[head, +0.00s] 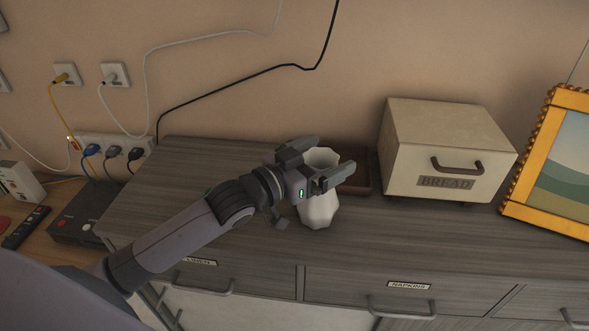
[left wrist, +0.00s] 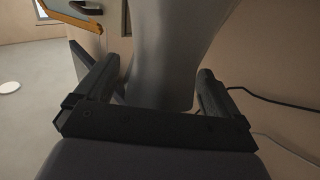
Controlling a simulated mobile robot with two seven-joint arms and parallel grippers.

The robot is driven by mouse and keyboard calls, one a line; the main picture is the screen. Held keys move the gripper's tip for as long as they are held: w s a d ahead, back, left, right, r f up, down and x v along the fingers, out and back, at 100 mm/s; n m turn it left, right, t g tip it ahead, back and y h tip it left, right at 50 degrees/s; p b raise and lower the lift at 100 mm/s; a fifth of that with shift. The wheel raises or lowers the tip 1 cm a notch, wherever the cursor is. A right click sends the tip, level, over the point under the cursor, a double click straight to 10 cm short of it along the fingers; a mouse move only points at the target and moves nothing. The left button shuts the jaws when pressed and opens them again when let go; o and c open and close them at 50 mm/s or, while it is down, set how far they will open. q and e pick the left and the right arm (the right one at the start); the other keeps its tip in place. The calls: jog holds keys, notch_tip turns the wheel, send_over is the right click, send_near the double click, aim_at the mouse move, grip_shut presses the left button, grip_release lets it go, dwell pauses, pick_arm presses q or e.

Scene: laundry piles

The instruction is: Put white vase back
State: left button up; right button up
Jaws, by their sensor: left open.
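The white vase (head: 319,211) has a faceted body and stands on the grey wooden sideboard (head: 250,160) in the head view, just in front of a dark brown tray (head: 362,182). My left gripper (head: 318,163) reaches in from the left at the vase's upper part. Its fingers are open, one on each side of the vase, and hide part of it. In the left wrist view the vase (left wrist: 170,55) fills the space between the two fingers, with a visible gap at least on the right side. My right gripper is not in view.
A cream bread box (head: 440,150) stands right of the tray, and a gold-framed picture (head: 560,165) leans at the far right. A black cable (head: 240,82) runs along the wall behind. Sockets and a dark box (head: 85,215) are at the left. The sideboard's left top is clear.

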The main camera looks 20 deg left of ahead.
pick_arm(q)
jog(key=v, duration=1)
jog(key=shift+s+a+b, duration=0.15)
jog(key=shift+s+b, duration=0.15)
jog(key=shift+s, duration=0.1)
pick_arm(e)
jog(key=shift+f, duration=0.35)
pick_arm(q)
jog(key=shift+r, duration=0.1)
